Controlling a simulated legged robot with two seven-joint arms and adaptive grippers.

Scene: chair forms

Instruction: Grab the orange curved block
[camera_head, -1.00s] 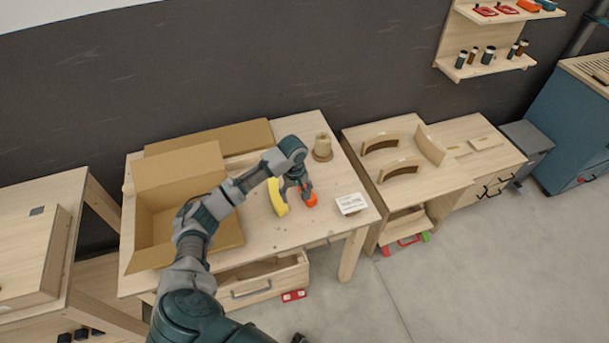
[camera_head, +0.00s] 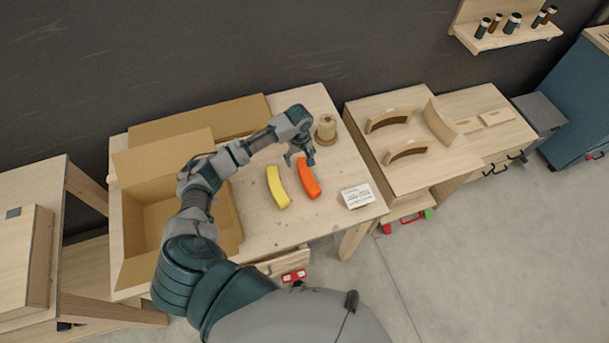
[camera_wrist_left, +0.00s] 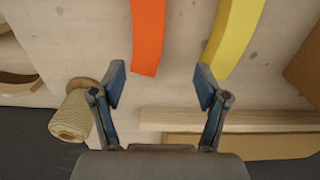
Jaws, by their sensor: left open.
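The orange curved block (camera_head: 308,178) lies on the wooden table, just right of a yellow curved block (camera_head: 278,187). My left gripper (camera_head: 300,160) is open and empty, near the far end of the orange block. In the left wrist view the open fingers (camera_wrist_left: 159,86) are spread, with the end of the orange block (camera_wrist_left: 147,38) ahead of them, roughly between the two fingertips. The yellow block (camera_wrist_left: 233,38) lies to the right there, beyond the right finger. My right gripper is not in view.
An open cardboard box (camera_head: 128,215) stands at the table's left. A spool (camera_head: 326,128) on a round base is close to my left gripper; it also shows in the wrist view (camera_wrist_left: 72,118). A side table (camera_head: 425,165) holds wooden curved pieces.

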